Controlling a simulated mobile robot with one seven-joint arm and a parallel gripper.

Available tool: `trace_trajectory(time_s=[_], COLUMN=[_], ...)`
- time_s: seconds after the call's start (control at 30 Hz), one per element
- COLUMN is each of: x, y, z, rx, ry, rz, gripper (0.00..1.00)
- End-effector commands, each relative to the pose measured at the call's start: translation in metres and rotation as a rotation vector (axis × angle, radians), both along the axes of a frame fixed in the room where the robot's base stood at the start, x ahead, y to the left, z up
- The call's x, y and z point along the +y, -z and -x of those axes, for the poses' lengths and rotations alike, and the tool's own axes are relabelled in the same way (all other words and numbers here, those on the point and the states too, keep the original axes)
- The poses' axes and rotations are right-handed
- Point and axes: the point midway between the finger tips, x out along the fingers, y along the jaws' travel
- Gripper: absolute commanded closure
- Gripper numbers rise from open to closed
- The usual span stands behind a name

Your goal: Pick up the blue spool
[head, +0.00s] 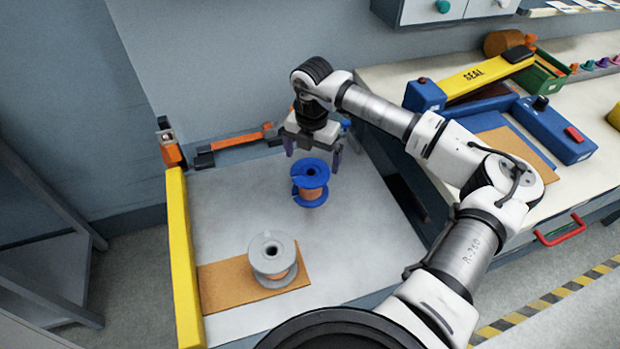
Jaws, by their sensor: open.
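The blue spool (311,183), with copper-coloured winding between its blue flanges, stands on the light grey table (365,255) near its far side. My gripper (312,156) points down with its two fingers apart, just above and behind the blue spool in the picture. Its jaws are open and nothing shows between them. I cannot tell from this one view whether the fingers touch the spool.
A grey spool (272,258) stands on a brown board (226,285) nearer to me. A yellow rail (184,260) edges the table's left side. An orange-and-black device (237,140) lies behind. A bench on the right holds a blue-and-yellow sealer (484,77). The table right of the spools is clear.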

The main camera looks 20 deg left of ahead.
Motion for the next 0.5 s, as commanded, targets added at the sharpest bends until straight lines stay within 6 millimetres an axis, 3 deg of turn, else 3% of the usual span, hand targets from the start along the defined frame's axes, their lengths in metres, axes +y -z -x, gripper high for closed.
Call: trace_trajectory(time_s=[0.5], x=[0.003], y=[0.055], z=[0.004], rx=[0.005], ry=[0.000], rz=[-0.003], gripper=[0.00])
